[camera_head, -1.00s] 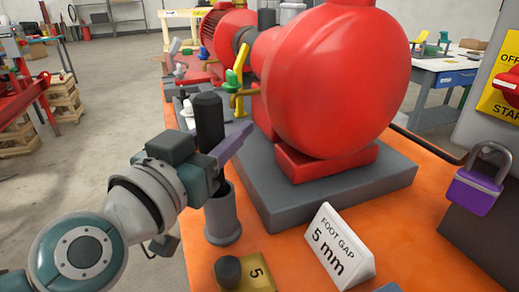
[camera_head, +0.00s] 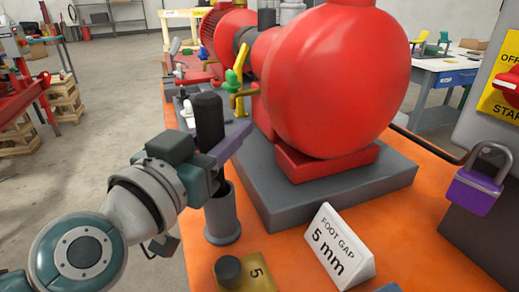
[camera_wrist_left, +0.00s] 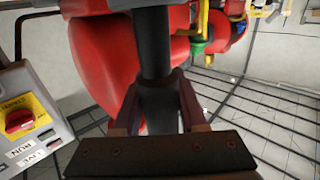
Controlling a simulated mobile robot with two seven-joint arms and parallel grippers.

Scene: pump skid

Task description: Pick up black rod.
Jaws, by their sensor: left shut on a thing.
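The black rod (camera_head: 209,121) stands upright at the left edge of the orange table, its thick top above the jaws. My left gripper (camera_head: 229,141) reaches in from the left and is shut on the rod. A grey cylindrical holder (camera_head: 222,218) is just below, and the rod's lower part goes down into its mouth; the lower end is hidden. In the left wrist view the rod (camera_wrist_left: 152,45) runs between the two fingers of my left gripper (camera_wrist_left: 156,108). My right gripper is not in view.
A large red pump (camera_head: 335,80) on a grey base (camera_head: 340,190) stands right of the gripper. A "FOOT GAP 5 mm" sign (camera_head: 339,248) and a brass block marked 5 (camera_head: 258,273) are in front. A purple padlock (camera_head: 477,190) hangs at right.

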